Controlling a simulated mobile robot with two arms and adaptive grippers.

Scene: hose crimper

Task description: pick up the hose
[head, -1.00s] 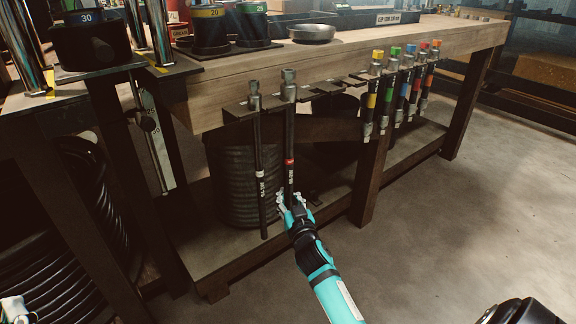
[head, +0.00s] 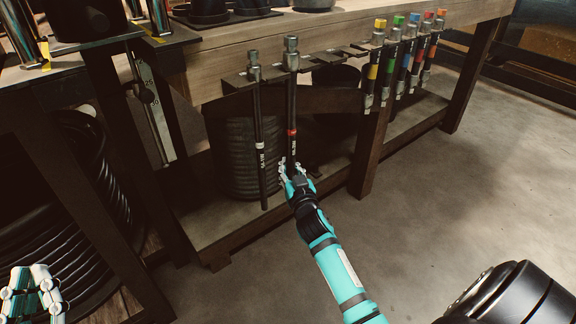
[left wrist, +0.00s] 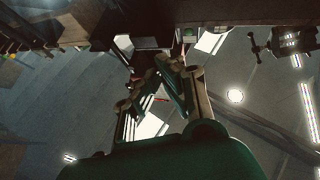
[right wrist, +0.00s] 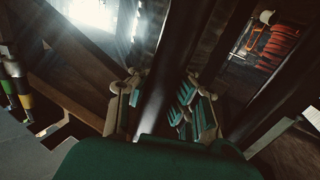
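A black hose with a red band (head: 291,132) and a metal end fitting hangs upright from the bracket under the bench edge. Another black hose with a white label (head: 259,146) hangs to its left. My right gripper (head: 291,172) is at the lower part of the red-banded hose. In the right wrist view a dark hose (right wrist: 163,75) passes between its fingers, and a gap shows beside the right finger pads, so it looks open. My left gripper (head: 33,287) is low at the left, away from the hoses and empty; its finger gap is unclear.
Several short hoses with coloured bands (head: 388,70) hang further right on the wooden bench (head: 225,60). A bench leg (head: 368,160) stands right of my right gripper. A coiled hose (head: 230,155) sits on the lower shelf.

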